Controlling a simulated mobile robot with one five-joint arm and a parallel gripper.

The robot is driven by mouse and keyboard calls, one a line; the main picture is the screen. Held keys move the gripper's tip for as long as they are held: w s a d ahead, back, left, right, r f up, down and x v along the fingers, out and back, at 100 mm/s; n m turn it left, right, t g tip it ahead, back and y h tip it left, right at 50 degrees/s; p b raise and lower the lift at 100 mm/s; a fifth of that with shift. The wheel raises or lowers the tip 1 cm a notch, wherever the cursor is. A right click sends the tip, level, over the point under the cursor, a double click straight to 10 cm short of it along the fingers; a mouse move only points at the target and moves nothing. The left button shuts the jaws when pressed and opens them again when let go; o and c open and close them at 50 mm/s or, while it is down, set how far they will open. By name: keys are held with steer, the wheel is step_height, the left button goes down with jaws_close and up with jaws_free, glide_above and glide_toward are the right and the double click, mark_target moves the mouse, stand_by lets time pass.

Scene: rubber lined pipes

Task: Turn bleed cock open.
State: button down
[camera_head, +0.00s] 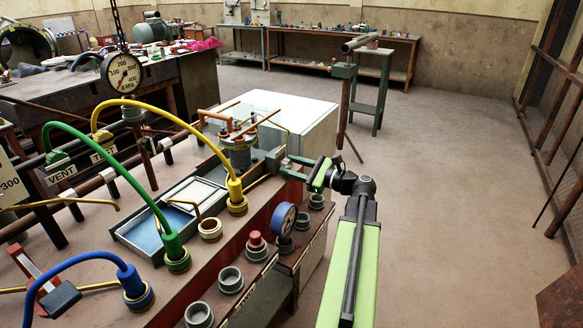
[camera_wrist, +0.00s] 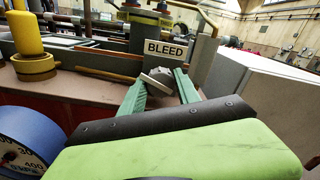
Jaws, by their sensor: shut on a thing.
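The bleed cock (camera_wrist: 157,77) shows in the wrist view as a small grey metal piece, just below a sign reading BLEED (camera_wrist: 166,49). My gripper (camera_wrist: 158,84) has its two green fingers on either side of the grey piece and is shut on it. In the head view my gripper (camera_head: 287,167) reaches in from the right over the red bench's far end. There the cock is small and mostly hidden by the fingers. Its exact turn angle cannot be told.
A yellow hose (camera_head: 234,188) and a green hose (camera_head: 172,243) stand in bench fittings left of my arm. A blue-rimmed gauge (camera_head: 284,220) and grey cups (camera_head: 230,279) line the near edge. A white box (camera_head: 305,130) stands behind my gripper. Floor at right is clear.

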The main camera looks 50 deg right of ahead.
steer(key=n, duration=0.4)
steer(key=shift+a+f+n, duration=0.1)
steer(key=shift+n, duration=0.2)
steer(key=c, duration=0.9)
jaws_free()
steer(key=shift+s, duration=0.1)
